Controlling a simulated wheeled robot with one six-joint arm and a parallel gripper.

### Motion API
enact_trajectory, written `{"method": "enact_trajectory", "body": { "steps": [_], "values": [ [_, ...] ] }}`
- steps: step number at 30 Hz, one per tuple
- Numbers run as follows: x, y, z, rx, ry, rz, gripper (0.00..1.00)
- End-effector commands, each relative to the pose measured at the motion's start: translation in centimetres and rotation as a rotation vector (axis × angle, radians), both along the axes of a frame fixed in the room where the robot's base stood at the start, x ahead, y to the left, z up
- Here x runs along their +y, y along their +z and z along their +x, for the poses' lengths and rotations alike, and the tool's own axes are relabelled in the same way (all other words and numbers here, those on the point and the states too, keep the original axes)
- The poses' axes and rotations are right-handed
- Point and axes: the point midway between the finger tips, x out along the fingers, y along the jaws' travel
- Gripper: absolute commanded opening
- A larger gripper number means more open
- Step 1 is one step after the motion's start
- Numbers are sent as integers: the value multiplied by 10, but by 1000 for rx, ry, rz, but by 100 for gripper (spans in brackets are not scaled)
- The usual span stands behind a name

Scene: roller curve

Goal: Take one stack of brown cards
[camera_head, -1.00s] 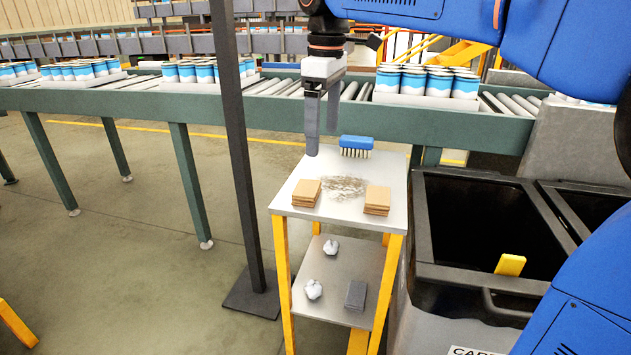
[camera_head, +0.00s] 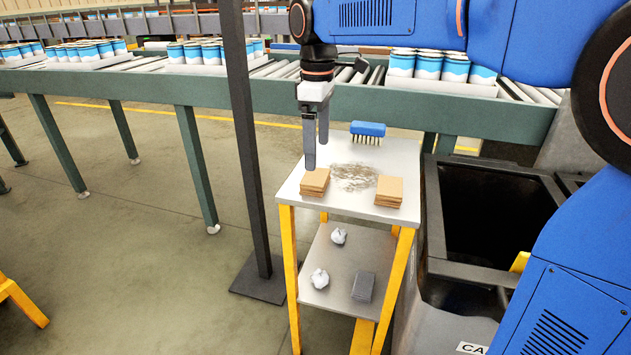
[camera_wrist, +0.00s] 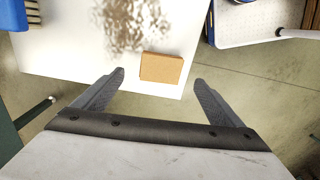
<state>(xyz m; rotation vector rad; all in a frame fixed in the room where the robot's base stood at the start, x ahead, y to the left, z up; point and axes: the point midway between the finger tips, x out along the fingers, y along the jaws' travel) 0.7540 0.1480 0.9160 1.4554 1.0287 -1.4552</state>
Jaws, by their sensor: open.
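Two stacks of brown cards lie on the small table's white top (camera_head: 300,190). The left stack (camera_head: 315,182) is near the table's left front corner, the right stack (camera_head: 389,191) near its right side. My gripper (camera_head: 316,155) points down, open and empty, just above and behind the left stack in the head view. In the wrist view one stack (camera_wrist: 162,68), apparently the left one, shows just beyond and between the two spread fingertips (camera_wrist: 159,77). I cannot tell the exact height gap. The right stack does not show in the wrist view.
A scatter of brown debris (camera_head: 354,177) lies between the stacks. A blue brush (camera_head: 368,130) stands at the back. A dark post (camera_head: 246,150) rises left of the table; an open black bin (camera_head: 490,205) is at right. A conveyor with cans (camera_head: 430,66) runs behind.

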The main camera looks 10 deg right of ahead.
Motion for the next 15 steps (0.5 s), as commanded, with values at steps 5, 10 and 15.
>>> {"method": "enact_trajectory", "body": {
  "steps": [5,10,15],
  "values": [
    [0,-16,0,0,0,0,91],
    [1,-26,-1,1,0,-1,91],
    [5,-50,-1,3,0,-1,91]
  ]
}}
